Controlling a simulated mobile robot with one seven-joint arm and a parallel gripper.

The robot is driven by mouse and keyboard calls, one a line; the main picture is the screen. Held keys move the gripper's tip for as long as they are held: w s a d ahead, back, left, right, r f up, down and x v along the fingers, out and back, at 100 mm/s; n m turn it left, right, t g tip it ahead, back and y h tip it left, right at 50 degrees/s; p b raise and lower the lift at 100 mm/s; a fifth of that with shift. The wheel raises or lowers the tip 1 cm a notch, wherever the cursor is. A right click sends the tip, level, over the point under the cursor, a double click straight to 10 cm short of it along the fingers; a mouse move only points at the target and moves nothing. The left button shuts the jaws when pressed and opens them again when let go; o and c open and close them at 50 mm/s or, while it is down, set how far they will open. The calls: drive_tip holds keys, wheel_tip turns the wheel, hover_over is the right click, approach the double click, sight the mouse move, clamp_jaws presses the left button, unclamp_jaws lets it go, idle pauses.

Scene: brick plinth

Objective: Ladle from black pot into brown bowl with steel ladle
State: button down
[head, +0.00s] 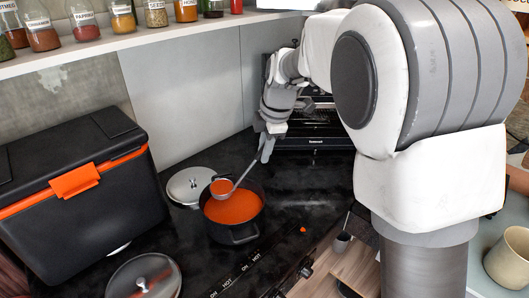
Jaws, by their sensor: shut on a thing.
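The black pot (243,235) stands on the dark cooktop and holds orange-red soup (236,208). My gripper (266,152) is above and behind the pot, shut on the upper end of the steel ladle (245,172). The ladle slants down to the left. Its cup shows orange-red soup inside and appears over the back left part of the pot; I cannot tell whether it touches the soup or the rim. No clearly brown bowl shows; a beige bowl-like vessel (508,258) is cut off at the right edge, beyond my arm.
A black cooler (80,215) with an orange latch fills the left. A black oven (312,137) stands behind. A shelf (100,45) holds several jars. A small orange spot (303,229) lies right of the pot.

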drive_tip(key=shift+r+p, duration=1.25)
drive_tip(key=shift+r, duration=1.15)
drive_tip(key=shift+s, duration=0.1)
